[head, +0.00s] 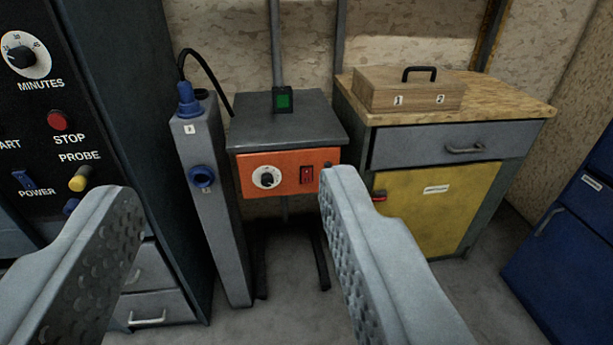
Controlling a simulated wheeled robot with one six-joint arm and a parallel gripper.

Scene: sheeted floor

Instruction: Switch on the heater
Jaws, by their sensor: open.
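A grey box unit with an orange front panel (290,173) stands on dark legs in the middle of the view; it looks like the heater, though no label shows. Its panel has a round dial (266,177) and a red rocker switch (307,174); I cannot tell the switch's position. A small green-faced block (283,100) shows at its top. My gripper (230,190) is open and empty, its fingers wide apart in the foreground. The right fingertip appears just right of and below the switch and covers the panel's lower right corner. No contact is visible.
A dark control panel (48,125) with dial, knobs and buttons is at left. A grey post (212,225) with blue fittings stands beside the orange-fronted unit. At right are a yellow-doored cabinet (425,215) bearing a wooden box (410,92), and blue drawers (570,260).

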